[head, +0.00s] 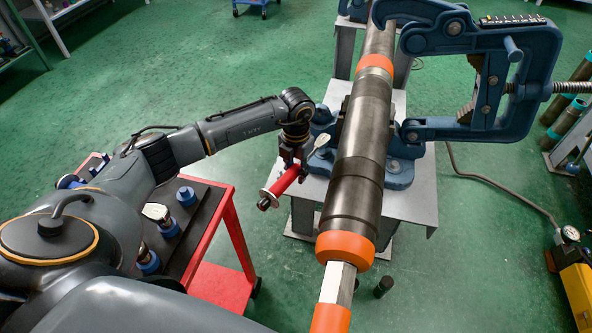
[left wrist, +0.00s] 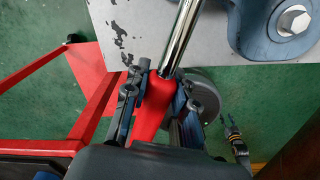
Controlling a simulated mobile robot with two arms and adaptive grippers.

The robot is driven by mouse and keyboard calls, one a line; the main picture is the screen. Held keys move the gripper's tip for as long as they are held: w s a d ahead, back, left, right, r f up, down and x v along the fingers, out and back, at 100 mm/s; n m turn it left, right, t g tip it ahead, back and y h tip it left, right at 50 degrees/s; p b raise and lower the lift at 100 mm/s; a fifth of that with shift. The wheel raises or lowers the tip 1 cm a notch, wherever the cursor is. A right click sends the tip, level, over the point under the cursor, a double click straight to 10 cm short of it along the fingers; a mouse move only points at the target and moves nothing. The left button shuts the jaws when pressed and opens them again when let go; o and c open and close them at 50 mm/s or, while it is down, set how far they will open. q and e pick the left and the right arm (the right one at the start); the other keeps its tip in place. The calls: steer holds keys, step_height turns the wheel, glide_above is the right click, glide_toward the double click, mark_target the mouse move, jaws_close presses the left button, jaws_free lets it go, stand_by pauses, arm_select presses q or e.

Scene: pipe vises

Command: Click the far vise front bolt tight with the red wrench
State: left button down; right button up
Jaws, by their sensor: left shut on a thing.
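My left gripper (head: 292,158) is shut on the red handle of the wrench (head: 283,184). The wrench's silver head (head: 321,141) points toward the pipe, beside the blue vise base. In the left wrist view the red handle (left wrist: 154,103) sits between the fingers, and the bright shaft runs up past the frame's top; its head is out of that view. A silver hex bolt (left wrist: 293,20) stands on the blue vise base at the upper right, apart from the shaft. In the head view a bolt (head: 394,166) shows right of the pipe. Part of another blue vise (head: 357,9) shows behind.
A long dark pipe (head: 357,160) with orange bands lies across the grey stand (head: 418,203). A blue vise frame (head: 480,75) rises at right. A red cart (head: 225,290) with blue-based items stands at left. A hose leads to a yellow unit (head: 578,290). Green floor lies between cart and stand.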

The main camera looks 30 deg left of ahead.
arm_select(q)
steer(key=shift+f+b, duration=0.45)
steer(key=shift+f, duration=0.15)
stand_by(0.3)
steer(key=shift+f, duration=0.2)
stand_by(1.1)
steer(key=shift+a+b, duration=0.2)
steer(key=shift+b, duration=0.15)
steer(key=shift+a+m, duration=0.2)
steer(key=shift+m, duration=0.2)
steer(key=shift+a, duration=0.25)
steer(key=shift+a+b, duration=0.1)
steer(key=shift+b, duration=0.25)
steer(key=shift+d+r+p, duration=0.1)
steer(key=shift+d+p, duration=0.25)
steer(key=shift+d, duration=0.05)
steer(key=shift+d+n+p, duration=0.3)
steer(key=shift+d+n, duration=0.4)
steer(key=shift+d, duration=0.05)
